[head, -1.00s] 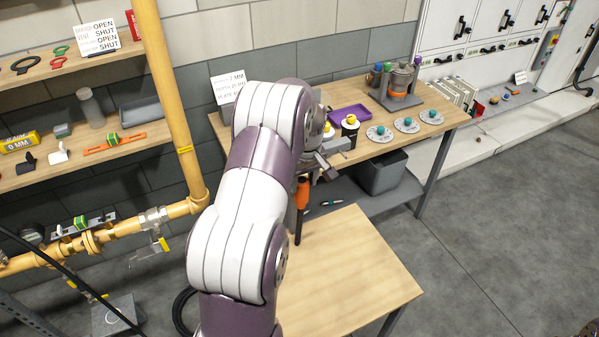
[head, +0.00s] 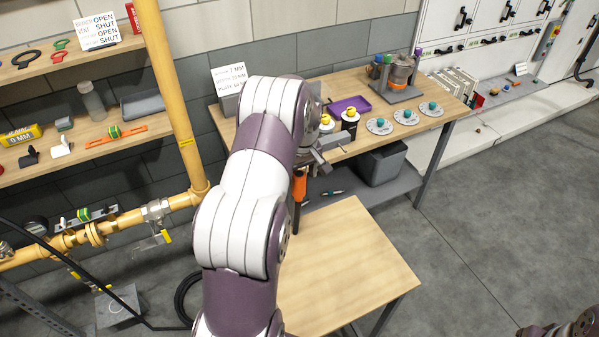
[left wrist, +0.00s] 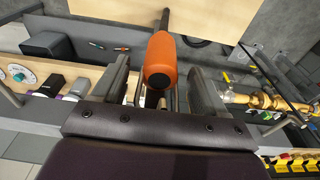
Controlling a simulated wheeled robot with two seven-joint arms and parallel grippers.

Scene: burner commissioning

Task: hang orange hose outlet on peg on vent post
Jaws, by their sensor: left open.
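The orange hose outlet (head: 300,184) stands upright at the far left corner of the small wooden table, with a dark tube below it. It also shows in the left wrist view (left wrist: 162,62), between my left fingers and apart from both. My left gripper (head: 322,158) is open at the outlet's upper end; its two fingers show in the left wrist view (left wrist: 160,85). My left arm hides part of the area behind it. I cannot make out a peg or a vent post for certain. Only part of my right arm shows at the bottom right corner; its gripper cannot be made out.
The small wooden table (head: 350,260) is bare. Behind it, a workbench (head: 345,92) holds a purple tray (head: 349,105), yellow-topped pieces and several discs. A yellow pipe (head: 168,100) rises at left beside shelves. Open grey floor lies at right.

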